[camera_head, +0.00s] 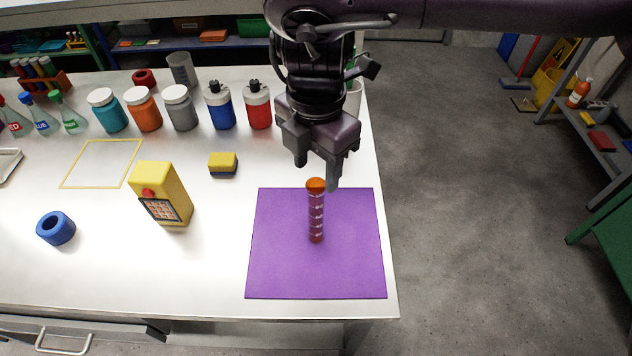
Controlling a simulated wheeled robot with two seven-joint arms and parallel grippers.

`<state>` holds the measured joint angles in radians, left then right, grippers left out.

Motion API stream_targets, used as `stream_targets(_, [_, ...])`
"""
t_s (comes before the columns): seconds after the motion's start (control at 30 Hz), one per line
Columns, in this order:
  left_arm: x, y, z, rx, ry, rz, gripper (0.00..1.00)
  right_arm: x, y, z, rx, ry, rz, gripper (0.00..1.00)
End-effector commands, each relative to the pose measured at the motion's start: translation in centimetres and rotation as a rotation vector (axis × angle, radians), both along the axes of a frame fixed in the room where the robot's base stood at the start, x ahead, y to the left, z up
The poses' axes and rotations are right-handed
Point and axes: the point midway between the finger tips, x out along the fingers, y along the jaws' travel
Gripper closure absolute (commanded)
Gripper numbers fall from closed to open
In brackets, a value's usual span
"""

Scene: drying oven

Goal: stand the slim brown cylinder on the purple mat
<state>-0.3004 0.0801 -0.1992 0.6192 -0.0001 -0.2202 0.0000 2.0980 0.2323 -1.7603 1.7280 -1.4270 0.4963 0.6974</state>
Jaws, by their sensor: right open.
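The slim brown cylinder (316,216) stands upright on the purple mat (275,265), near the mat's middle. It has an orange top and pale marks down its side. My right gripper (316,174) is open, just above and behind the cylinder's top, with its fingers pointing down. Whether a finger touches the top cannot be told. My left gripper is not in view.
A yellow device (160,193), a sponge (223,163) and a blue ring (56,228) are on the white table left of the mat. Several jars and bottles, such as a red bottle (257,105), line the back. The table's right edge is close to the mat.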

Motion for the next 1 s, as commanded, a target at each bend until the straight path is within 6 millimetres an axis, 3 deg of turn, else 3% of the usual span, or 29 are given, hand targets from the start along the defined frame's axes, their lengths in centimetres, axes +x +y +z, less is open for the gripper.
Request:
stream_targets(0.13, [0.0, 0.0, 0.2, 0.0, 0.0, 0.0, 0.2, 0.1, 0.0, 3.1, 0.0, -0.004, -0.001, 0.5])
stream_targets(0.3, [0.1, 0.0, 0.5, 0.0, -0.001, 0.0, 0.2, 0.0, 0.0, 4.8, -0.001, -0.002, 0.0, 0.5])
stream_targets(1.0, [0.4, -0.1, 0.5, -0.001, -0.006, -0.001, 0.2, 0.0, 0.0, 5.1, -0.001, 0.0, 0.001, 0.5])
